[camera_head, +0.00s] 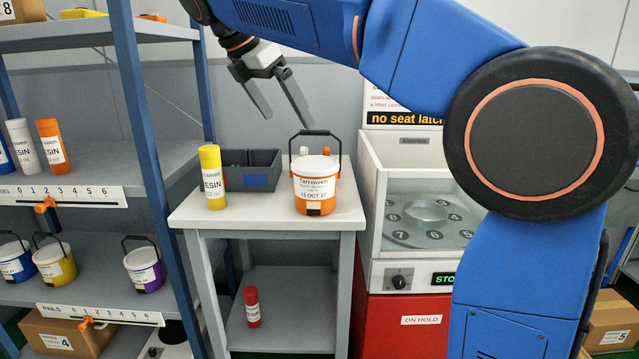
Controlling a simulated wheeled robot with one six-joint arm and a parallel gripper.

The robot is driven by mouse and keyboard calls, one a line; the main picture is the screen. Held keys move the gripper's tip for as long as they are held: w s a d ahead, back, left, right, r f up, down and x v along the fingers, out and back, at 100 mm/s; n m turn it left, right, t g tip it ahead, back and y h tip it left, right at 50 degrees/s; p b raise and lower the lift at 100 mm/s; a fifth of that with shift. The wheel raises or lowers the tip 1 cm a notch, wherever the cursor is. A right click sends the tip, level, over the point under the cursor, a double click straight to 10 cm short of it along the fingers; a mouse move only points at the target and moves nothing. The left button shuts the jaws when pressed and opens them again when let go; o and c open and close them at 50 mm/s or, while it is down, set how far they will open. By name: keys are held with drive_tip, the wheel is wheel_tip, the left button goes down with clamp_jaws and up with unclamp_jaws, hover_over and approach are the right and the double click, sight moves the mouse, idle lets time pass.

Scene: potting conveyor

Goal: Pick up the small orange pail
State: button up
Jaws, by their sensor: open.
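The small orange pail (315,187) stands upright on the top of a small grey table (343,212). It has a white lid, a white label reading "Tarrowen" and a dark handle raised above it. My gripper (277,117) is open and empty. It hangs above and a little left of the pail, with its two fingers spread and apart from the handle. How far it is from the pail in depth I cannot tell.
A yellow resin cartridge (212,178) and a dark grey bin (252,171) stand left of the pail. A red tube (252,307) is on the lower shelf. Shelving with several pails is at left. A red-based machine (400,322) stands close at right.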

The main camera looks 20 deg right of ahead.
approach(316, 162)
drive_tip(key=x, duration=0.4)
drive_tip(key=shift+s+a+f, duration=0.1)
drive_tip(key=shift+s+f, duration=0.1)
drive_tip(key=shift+f, duration=0.25)
drive_tip(key=shift+x, duration=2.65)
drive_tip(key=shift+w+r, duration=0.1)
drive_tip(key=shift+w, duration=0.05)
drive_tip(key=c, duration=1.7)
drive_tip(key=shift+r, duration=0.15)
drive_tip(key=shift+c, duration=0.2)
